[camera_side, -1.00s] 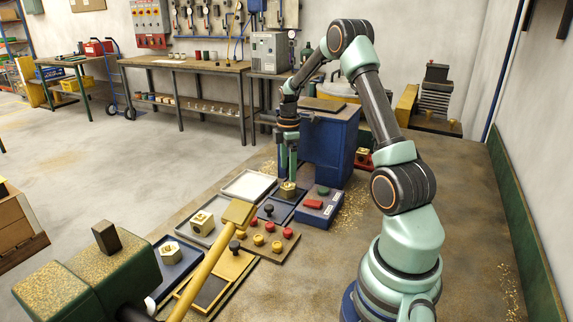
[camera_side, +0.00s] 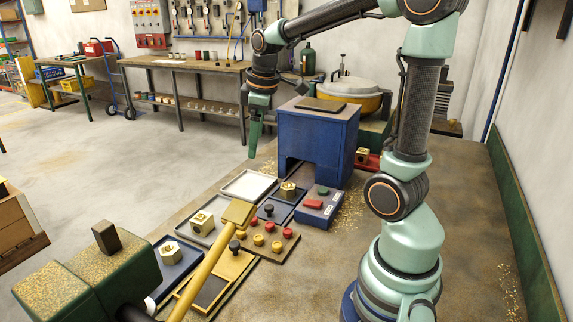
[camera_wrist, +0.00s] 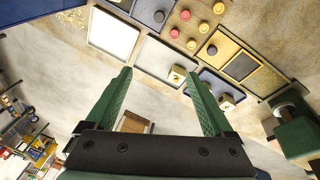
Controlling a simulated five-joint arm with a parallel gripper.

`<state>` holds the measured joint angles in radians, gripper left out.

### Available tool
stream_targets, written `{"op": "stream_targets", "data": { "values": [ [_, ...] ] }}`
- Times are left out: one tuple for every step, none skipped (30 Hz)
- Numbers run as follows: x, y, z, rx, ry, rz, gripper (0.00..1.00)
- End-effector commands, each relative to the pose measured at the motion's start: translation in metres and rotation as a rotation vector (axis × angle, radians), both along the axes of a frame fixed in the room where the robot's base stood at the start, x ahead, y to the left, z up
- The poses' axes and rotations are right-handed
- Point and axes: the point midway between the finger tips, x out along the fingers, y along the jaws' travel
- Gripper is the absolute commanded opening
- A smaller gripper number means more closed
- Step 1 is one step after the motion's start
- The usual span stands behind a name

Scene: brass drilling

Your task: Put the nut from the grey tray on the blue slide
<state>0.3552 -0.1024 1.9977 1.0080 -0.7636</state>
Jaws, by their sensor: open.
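A brass hex nut (camera_side: 288,190) with a round hole on top sits on the dark blue slide (camera_side: 284,211), beside the slide's black knob (camera_side: 268,209). Nothing holds it. A grey tray (camera_side: 190,231) holds a squarish brass block with a hole (camera_side: 202,223). A paler tray (camera_side: 249,185) beside the slide is empty.
A yellow bar (camera_side: 215,247) crosses the near trays. A button panel (camera_side: 283,243), a control box (camera_side: 320,207) and a blue cabinet (camera_side: 318,140) stand close to the slide.

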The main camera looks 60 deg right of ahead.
Motion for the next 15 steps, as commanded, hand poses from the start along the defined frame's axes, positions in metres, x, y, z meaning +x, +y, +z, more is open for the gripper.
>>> {"op": "stream_targets", "data": {
  "values": [
    [-0.006, 0.021, 0.008, 0.007, -0.04, -0.029, 0.87],
    [-0.011, 0.031, 0.01, 0.016, -0.059, -0.054, 0.87],
    [-0.017, 0.045, 0.013, 0.029, -0.087, -0.088, 0.87],
    [-0.021, 0.055, 0.015, 0.041, -0.107, -0.112, 0.87],
    [-0.026, 0.064, 0.016, 0.054, -0.128, -0.137, 0.87],
    [-0.033, 0.076, 0.017, 0.072, -0.153, -0.169, 0.87],
    [-0.038, 0.084, 0.017, 0.087, -0.17, -0.192, 0.87],
    [-0.043, 0.092, 0.017, 0.101, -0.187, -0.213, 0.87],
    [-0.049, 0.101, 0.016, 0.122, -0.209, -0.241, 0.87],
    [-0.053, 0.107, 0.015, 0.137, -0.221, -0.26, 0.87],
    [-0.057, 0.112, 0.014, 0.152, -0.233, -0.277, 0.87],
    [-0.062, 0.118, 0.013, 0.168, -0.246, -0.299, 0.87],
    [-0.064, 0.122, 0.013, 0.181, -0.255, -0.312, 0.87],
    [-0.067, 0.125, 0.012, 0.191, -0.263, -0.324, 0.87],
    [-0.069, 0.128, 0.011, 0.202, -0.27, -0.338, 0.87]
  ]
}}
